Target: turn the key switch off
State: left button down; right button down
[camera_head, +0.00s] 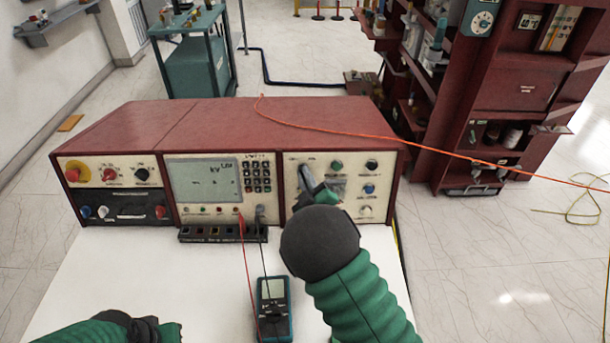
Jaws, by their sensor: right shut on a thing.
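My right gripper (309,184) reaches the left part of the right-hand control panel (345,162) on the red console (240,120). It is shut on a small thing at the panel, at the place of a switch. The gripper and wrist cover that thing, so the key switch itself cannot be made out clearly. My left gripper (165,330) shows only in part at the bottom left, low over the white tabletop and away from the console. Its fingers cannot be read.
The console also has a display (205,180), a keypad and a left panel with a red emergency button (72,174). A handheld meter (273,305) with red and black leads lies in front. An orange cable (340,133) runs over the console top to the right.

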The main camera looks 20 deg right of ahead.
jog(key=shift+r, duration=0.25)
jog(key=c, duration=1.6)
grip_release()
jog(key=shift+a+f, duration=0.1)
jog(key=shift+a, duration=0.05)
jog(key=shift+f, duration=0.1)
jog(key=s+p, duration=0.2)
jog(key=s, duration=0.3)
jog(key=s+p, duration=0.2)
jog(key=s, duration=0.4)
jog(key=s+p, duration=0.3)
jog(key=s, duration=0.2)
jog(key=shift+s+a, duration=0.4)
jog(key=shift+w, duration=0.1)
